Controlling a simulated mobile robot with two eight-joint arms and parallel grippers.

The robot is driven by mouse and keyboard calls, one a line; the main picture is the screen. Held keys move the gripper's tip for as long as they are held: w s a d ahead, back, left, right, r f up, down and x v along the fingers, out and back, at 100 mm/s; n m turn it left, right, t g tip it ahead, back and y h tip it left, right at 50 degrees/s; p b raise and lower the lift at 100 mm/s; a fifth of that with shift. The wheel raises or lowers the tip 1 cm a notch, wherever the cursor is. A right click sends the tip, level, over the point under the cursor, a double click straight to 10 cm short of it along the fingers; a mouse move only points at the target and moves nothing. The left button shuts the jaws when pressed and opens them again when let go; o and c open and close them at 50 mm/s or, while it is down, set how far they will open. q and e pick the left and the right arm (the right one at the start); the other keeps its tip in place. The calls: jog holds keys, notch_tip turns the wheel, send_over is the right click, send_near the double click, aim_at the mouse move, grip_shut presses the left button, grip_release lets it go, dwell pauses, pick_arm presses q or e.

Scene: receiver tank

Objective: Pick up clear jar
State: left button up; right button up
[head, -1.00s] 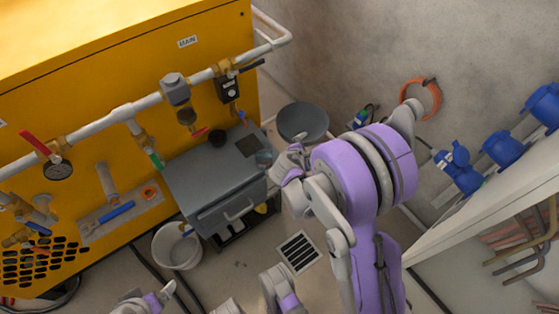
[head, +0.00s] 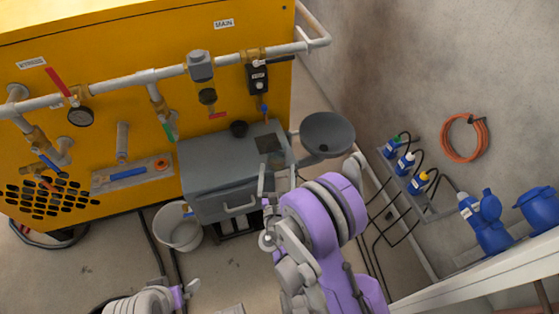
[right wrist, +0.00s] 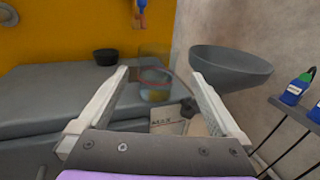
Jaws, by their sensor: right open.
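The clear jar (right wrist: 155,84) stands upright on the grey cabinet's top in the right wrist view, with amber liquid in its lower part. My right gripper (right wrist: 160,77) is open, one finger on each side of the jar in that view. I cannot tell whether the jar is fully between the fingers or just beyond them; no grip shows. In the head view my right gripper (head: 277,178) is at the cabinet's front right edge, and the jar is hard to make out there. My left gripper (head: 186,291) is low in the head view, its jaws unclear.
The grey cabinet (head: 215,158) carries a small black cup (head: 239,129). A grey bowl (head: 328,131) is just right of it. A white bucket (head: 178,227) stands on the floor. Pipes and valves line the yellow machine (head: 60,150) behind.

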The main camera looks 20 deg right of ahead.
aim_at(277, 145)
jog(key=shift+w+p, duration=0.15)
jog(key=shift+p, duration=0.2)
jog(key=p, duration=0.1)
jog(key=w+p, duration=0.2)
jog(key=shift+d+r+p, duration=0.3)
jog(key=shift+d+r, duration=0.05)
jog(key=shift+p+x, duration=0.45)
jog(key=shift+x, duration=0.65)
jog(key=shift+w+d+f, duration=0.2)
jog(key=shift+w+f, duration=0.05)
jog(key=shift+w, duration=0.25)
jog(key=x, duration=0.5)
jog(key=shift+a, duration=0.2)
jog(key=shift+c, duration=0.3)
grip_shut()
notch_tip(277, 145, up, 10)
jog(key=shift+r+p, duration=0.1)
jog(key=shift+p, duration=0.95)
